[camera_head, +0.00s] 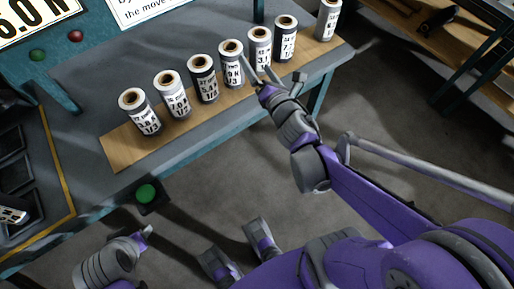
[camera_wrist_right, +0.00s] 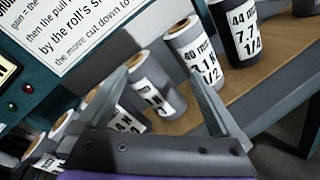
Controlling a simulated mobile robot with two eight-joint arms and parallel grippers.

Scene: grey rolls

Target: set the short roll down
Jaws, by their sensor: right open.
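Several labelled rolls with brown cores stand upright in a row on a wooden board (camera_head: 118,151). I cannot tell which is the short one. My right gripper (camera_head: 259,72) is open, its fingers at the front of the row by the fourth roll from the left (camera_head: 232,60) and the fifth roll (camera_head: 260,40). In the right wrist view a grey roll (camera_wrist_right: 158,92) shows between the open fingers of the right gripper (camera_wrist_right: 165,70); contact is unclear. A roll labelled 1/2 (camera_wrist_right: 190,55) stands just right of it. My left gripper (camera_head: 143,236) is at the lower left, away from the rolls, its jaws unclear.
The grey bench (camera_head: 85,75) carries the board, close to its front edge. A green button (camera_head: 146,193) sits below that edge. A white sign (camera_wrist_right: 75,30) stands behind the rolls. A shelf with dark items (camera_head: 436,22) is at the upper right. Floor between is open.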

